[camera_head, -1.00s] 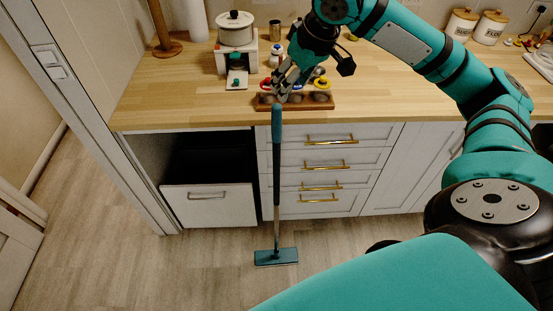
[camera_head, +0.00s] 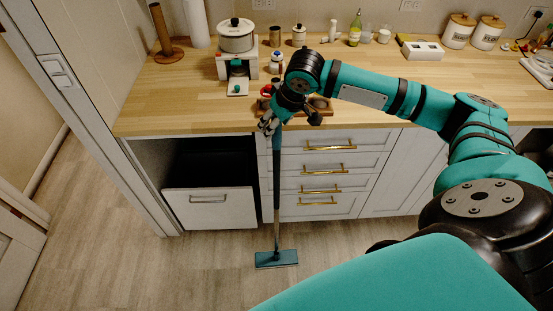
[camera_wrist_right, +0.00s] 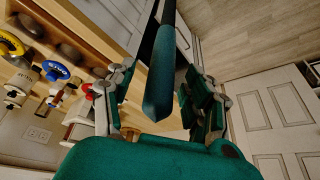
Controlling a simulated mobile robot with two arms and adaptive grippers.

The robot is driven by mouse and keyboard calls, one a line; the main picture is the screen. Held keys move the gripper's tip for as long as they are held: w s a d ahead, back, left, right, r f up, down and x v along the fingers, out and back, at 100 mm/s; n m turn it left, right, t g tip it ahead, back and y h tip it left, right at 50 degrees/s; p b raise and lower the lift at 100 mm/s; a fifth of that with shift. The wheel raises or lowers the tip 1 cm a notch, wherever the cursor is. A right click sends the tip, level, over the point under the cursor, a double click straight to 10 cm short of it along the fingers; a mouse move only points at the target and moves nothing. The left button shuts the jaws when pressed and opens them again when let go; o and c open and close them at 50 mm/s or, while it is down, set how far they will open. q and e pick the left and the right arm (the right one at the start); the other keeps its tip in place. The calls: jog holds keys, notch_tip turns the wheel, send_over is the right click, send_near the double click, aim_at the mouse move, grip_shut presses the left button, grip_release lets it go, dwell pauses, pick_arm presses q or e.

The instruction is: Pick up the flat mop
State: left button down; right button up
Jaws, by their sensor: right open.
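The flat mop stands upright against the counter front, with its dark handle (camera_head: 277,165) rising to the counter edge and its teal flat head (camera_head: 276,258) on the floor. My right gripper (camera_head: 270,124) is at the top of the handle and hides its end in the head view. In the right wrist view the handle's teal end (camera_wrist_right: 160,85) lies between the two open fingers of the right gripper (camera_wrist_right: 162,95), with a gap visible on the left side. Contact on the right side is hard to tell. My left gripper is not in view.
The wooden counter (camera_head: 400,95) runs behind the mop. A wooden holder (camera_head: 318,104) is close behind the gripper at the counter edge. An open drawer (camera_head: 208,207) stands left of the mop. The floor (camera_head: 200,270) around the mop head is clear.

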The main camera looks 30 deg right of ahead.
grip_shut()
dwell(0.3)
jog(key=shift+w+r, duration=0.1)
jog(key=shift+r, duration=0.05)
dwell(0.3)
